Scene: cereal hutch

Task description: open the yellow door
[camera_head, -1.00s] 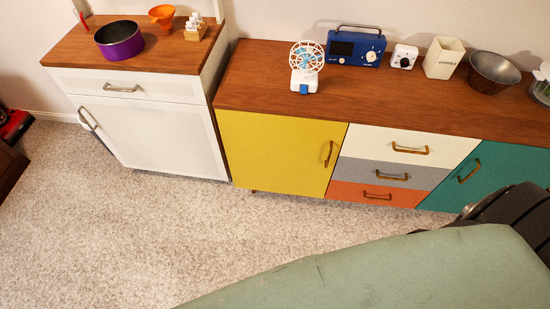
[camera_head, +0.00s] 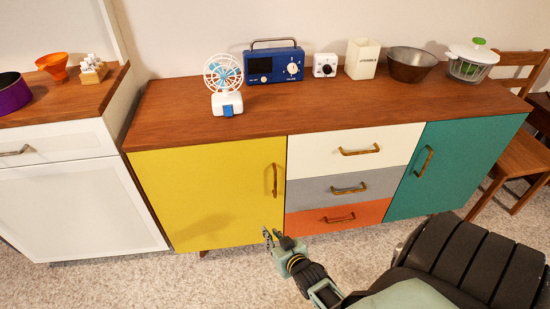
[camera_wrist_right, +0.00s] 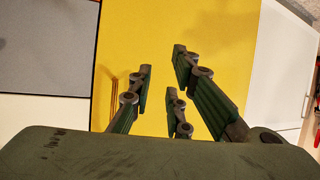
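The yellow door (camera_head: 210,190) is shut on the left end of the wooden-topped sideboard. Its brass handle (camera_head: 274,180) is upright near the door's right edge. My right gripper (camera_head: 271,233) is in front of the door's lower right part, below the handle. In the right wrist view the fingers (camera_wrist_right: 160,75) stand apart with nothing between them, and the yellow door (camera_wrist_right: 215,40) fills the background. My left gripper is not in view.
White, grey and orange drawers (camera_head: 345,188) and a teal door (camera_head: 460,165) are right of the yellow door. A white cabinet (camera_head: 80,205) stands to its left. A fan (camera_head: 224,85) and a blue radio (camera_head: 274,67) stand on top. Carpet (camera_head: 120,285) lies in front.

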